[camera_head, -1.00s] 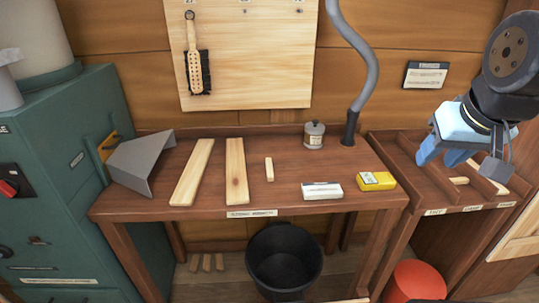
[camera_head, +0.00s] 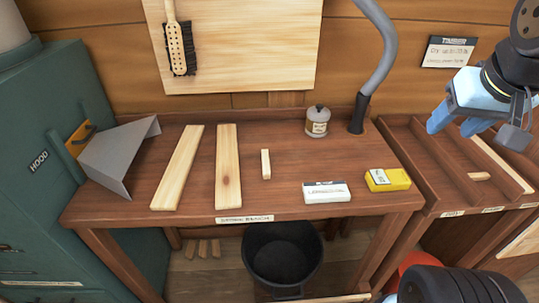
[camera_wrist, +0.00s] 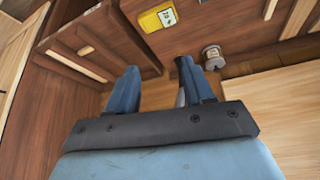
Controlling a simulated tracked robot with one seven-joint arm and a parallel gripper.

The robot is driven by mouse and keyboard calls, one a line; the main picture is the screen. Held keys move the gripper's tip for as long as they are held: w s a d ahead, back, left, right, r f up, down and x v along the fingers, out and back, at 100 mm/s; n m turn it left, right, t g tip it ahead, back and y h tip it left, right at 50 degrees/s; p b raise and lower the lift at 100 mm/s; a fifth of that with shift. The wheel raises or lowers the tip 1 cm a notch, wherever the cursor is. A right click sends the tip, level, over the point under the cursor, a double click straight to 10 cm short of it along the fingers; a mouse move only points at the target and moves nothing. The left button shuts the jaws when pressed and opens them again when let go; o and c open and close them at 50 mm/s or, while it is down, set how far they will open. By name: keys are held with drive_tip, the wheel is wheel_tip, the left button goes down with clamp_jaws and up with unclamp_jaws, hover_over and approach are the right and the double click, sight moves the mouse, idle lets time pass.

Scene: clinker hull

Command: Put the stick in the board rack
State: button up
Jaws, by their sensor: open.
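A short pale wooden stick (camera_head: 266,164) lies on the brown workbench, right of two longer boards. A piece at the top of the wrist view (camera_wrist: 269,9) looks like the same stick. The board rack (camera_head: 422,160) is the divided wooden tray at the right, with small labels along its front edge. It holds a short pale piece (camera_head: 479,176) and a long pale board (camera_head: 500,163). My gripper (camera_head: 453,122) is open and empty, in front of the rack's back part in the head view. Its two blue fingers (camera_wrist: 160,82) stand apart in the wrist view.
Two long boards (camera_head: 178,170) (camera_head: 229,168) lie left of the stick. A white box (camera_head: 326,192), a yellow box (camera_head: 388,180) and a canister (camera_head: 318,121) stand to its right. A grey hose (camera_head: 379,60) rises behind. A metal hood (camera_head: 121,155) is at left, a black bucket (camera_head: 282,254) below.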

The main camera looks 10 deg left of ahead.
drive_tip(key=w+a+f, duration=0.2)
drive_tip(key=w+a, duration=0.4)
drive_tip(key=w, duration=0.1)
drive_tip(key=n+g+y, duration=0.1)
drive_tip(key=n, duration=0.2)
hover_over(266, 161)
drive_tip(key=s, duration=0.3)
wheel_tip(266, 161, down, 21)
drive_tip(key=shift+s+f, duration=0.15)
drive_tip(key=shift+f, duration=0.05)
drive_tip(key=shift+w+d+x, duration=0.15)
drive_tip(key=shift+w+x, duration=0.05)
drive_tip(key=shift+x, duration=0.75)
drive_tip(key=shift+w+d+x, duration=0.1)
drive_tip(key=shift+w+x, duration=0.05)
drive_tip(key=shift+x, duration=0.8)
drive_tip(key=shift+w+a+f, duration=0.1)
drive_tip(key=shift+w+f, duration=0.2)
drive_tip(key=shift+f, duration=0.3)
drive_tip(key=shift+c, duration=0.2)
